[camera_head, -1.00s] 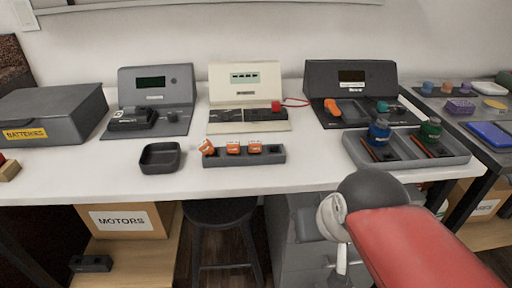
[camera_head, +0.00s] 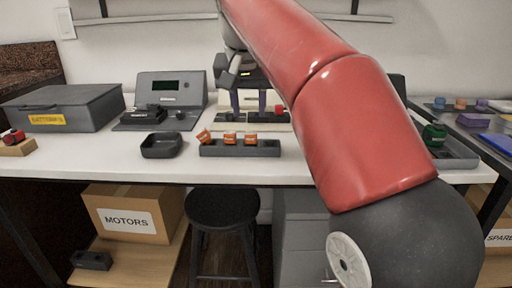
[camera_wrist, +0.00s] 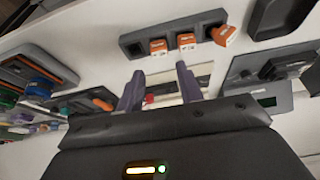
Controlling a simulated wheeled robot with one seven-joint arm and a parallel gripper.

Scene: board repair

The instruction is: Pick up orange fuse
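Three orange fuses sit in a dark grey rack (camera_head: 212,151) at the front of the table. The left fuse (camera_head: 204,136) is tilted; the middle fuse (camera_head: 230,137) and right fuse (camera_head: 251,138) look upright. In the wrist view the rack (camera_wrist: 133,49) holds the tilted fuse (camera_wrist: 226,36) at its right end, and the other fuses (camera_wrist: 158,47) (camera_wrist: 186,41) stand left of it. My gripper (camera_head: 249,110) is open and empty, fingers down, behind and above the rack. The open fingers also show in the wrist view (camera_wrist: 160,70). Nothing touches a fuse.
A cream board panel (camera_head: 226,118) with a red part (camera_head: 279,109) stands behind the rack, partly hidden by my gripper. An empty dark bin (camera_head: 161,146) is left of the rack. A grey panel (camera_head: 170,88) and a batteries box (camera_head: 65,108) stand further left.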

